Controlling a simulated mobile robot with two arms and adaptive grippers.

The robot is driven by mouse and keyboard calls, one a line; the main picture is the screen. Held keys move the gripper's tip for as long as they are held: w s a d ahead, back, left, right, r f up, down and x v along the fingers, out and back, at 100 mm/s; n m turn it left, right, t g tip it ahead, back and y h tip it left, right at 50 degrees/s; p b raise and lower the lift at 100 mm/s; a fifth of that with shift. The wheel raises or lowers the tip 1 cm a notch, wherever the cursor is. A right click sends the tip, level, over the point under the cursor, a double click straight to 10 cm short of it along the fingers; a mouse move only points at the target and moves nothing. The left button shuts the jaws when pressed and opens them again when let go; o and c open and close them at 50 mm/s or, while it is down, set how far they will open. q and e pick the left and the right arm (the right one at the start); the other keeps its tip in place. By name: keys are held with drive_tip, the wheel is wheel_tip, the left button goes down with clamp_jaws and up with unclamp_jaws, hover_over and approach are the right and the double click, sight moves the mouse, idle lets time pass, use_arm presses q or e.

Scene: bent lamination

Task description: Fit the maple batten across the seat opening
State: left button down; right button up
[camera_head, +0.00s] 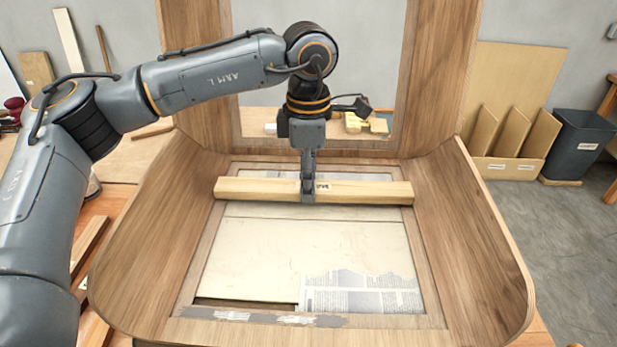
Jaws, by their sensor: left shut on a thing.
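The maple batten (258,189) is a pale, straight bar with a small dark mark near its middle. It lies level from left to right over the rear part of the seat opening (300,245), its ends over the left and right sides of the bent-wood seat frame (434,292). My left gripper (308,194) comes down from above and is shut on the batten near its middle. I cannot tell whether the batten touches the frame or is held just above it. My right gripper is not in view.
Curved wooden side walls (478,235) rise left and right of the opening, and a tall back frame (443,75) stands behind. A board and printed paper (360,293) show through the opening. A dark bin (577,142) and upright panels (512,130) stand at the right.

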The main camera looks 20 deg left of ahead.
use_arm(q)
drive_tip(key=shift+f+b, duration=0.3)
drive_tip(key=shift+f, duration=0.05)
idle(0.4)
drive_tip(key=c, duration=0.8)
unclamp_jaws()
drive_tip(key=shift+o, duration=0.2)
wheel_tip(320, 180, up, 16)
drive_tip(key=p, duration=1)
drive_tip(key=shift+s, duration=0.1)
